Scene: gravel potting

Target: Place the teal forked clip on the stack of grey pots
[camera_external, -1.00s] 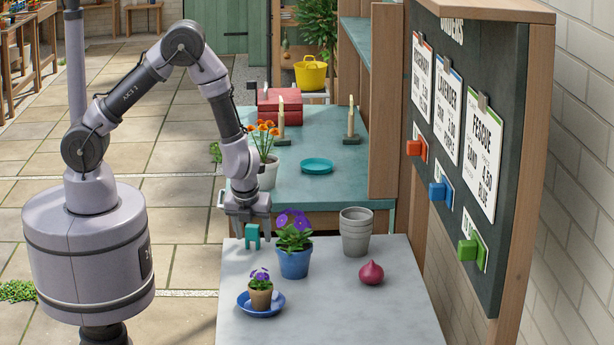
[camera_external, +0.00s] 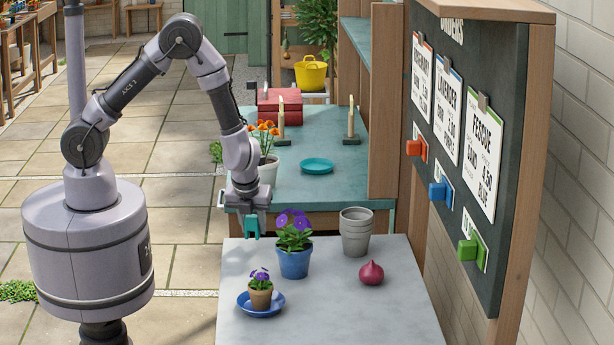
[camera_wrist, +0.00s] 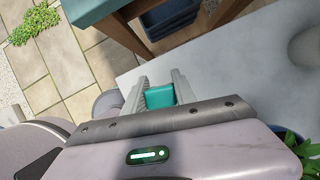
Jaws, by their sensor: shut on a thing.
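My gripper (camera_external: 250,214) is shut on the teal forked clip (camera_external: 252,228). It holds the clip above the far left part of the grey table, prongs downward. In the wrist view the clip (camera_wrist: 159,96) sits between my two fingers (camera_wrist: 158,90). The stack of grey pots (camera_external: 356,232) stands upright on the table, to the right of my gripper and apart from it. A blurred grey shape at the right edge of the wrist view looks like part of that stack (camera_wrist: 306,46).
A blue pot with purple flowers (camera_external: 294,262) stands between my gripper and the stack. A small potted flower (camera_external: 260,296) sits on a blue saucer (camera_external: 274,310). A red onion (camera_external: 371,272) lies in front of the stack. The table's front right is clear.

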